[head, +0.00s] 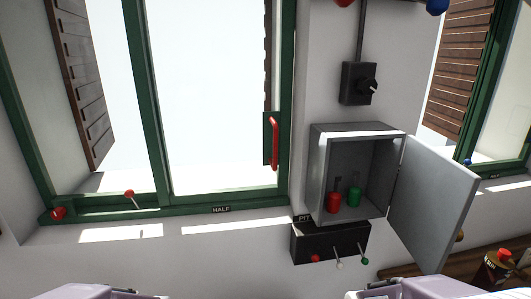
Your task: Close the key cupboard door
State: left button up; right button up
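The grey key cupboard (317,170) is mounted on the white wall, right of the green-framed window. Its door (433,201) stands wide open, swung out to the right from the hinge on the cupboard's right side. Inside, a red key tag (334,203) and a green key tag (354,197) hang side by side. Neither gripper's fingers are visible.
A black box (330,243) with several coloured-knob levers is directly under the cupboard. A black rotary switch (359,83) is above it. A red and dark can (494,268) stands on a wooden shelf (462,270) at lower right, near the door's lower edge. A red window handle (274,143) is left.

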aim_at(434, 194)
jog(key=l+u, duration=0.1)
jog(key=l, duration=0.8)
jog(key=k+l+u, duration=0.15)
jog(key=l, duration=0.75)
jog(key=k+l, duration=0.25)
